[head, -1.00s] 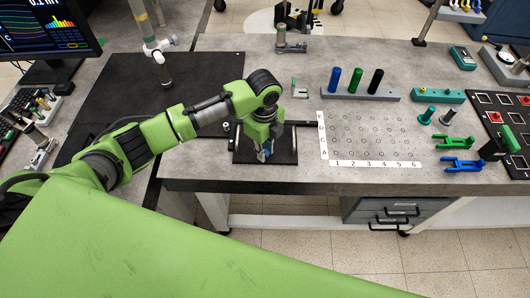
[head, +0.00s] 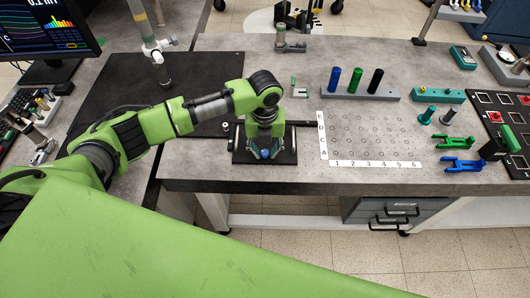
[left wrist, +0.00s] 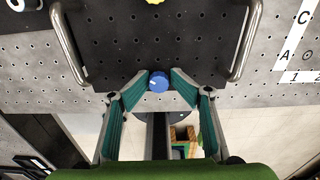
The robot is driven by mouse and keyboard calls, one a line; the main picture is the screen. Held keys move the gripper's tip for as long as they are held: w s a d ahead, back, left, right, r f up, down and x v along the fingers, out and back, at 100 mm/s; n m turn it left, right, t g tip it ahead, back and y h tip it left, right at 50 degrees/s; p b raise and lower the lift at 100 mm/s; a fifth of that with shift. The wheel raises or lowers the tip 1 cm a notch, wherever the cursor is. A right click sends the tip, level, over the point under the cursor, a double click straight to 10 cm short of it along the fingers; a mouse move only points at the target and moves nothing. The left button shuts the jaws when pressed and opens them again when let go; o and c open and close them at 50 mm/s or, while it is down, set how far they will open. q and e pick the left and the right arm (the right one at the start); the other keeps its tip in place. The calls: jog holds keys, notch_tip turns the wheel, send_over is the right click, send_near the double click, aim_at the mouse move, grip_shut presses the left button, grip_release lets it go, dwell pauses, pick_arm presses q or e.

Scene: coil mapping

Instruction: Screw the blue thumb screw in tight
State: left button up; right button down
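The blue thumb screw (head: 265,154) stands on a dark perforated plate (head: 237,156) at the table's front edge. In the left wrist view the round blue head of the screw (left wrist: 158,82), with a pale mark on top, lies between my left fingertips. My left gripper (head: 265,152) points down over the plate, and its teal-padded fingers (left wrist: 159,80) close in on the head from both sides. The fingertips appear to touch it, with no clear gap. The screw's shaft is hidden. My right gripper is in no view.
Metal handles (left wrist: 65,45) (left wrist: 247,40) flank the plate. To its right lie a lettered and numbered hole grid (head: 372,140) and a rack with blue, green and black cylinders (head: 360,94). Green and blue forked parts (head: 463,165) lie farther right. A black mat (head: 120,100) covers the left.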

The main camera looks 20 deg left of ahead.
pick_arm(q)
jog(key=shift+w+a+r, duration=0.1)
jog(key=shift+a, duration=0.1)
jog(key=shift+r, duration=0.4)
notch_tip(320, 180, up, 11)
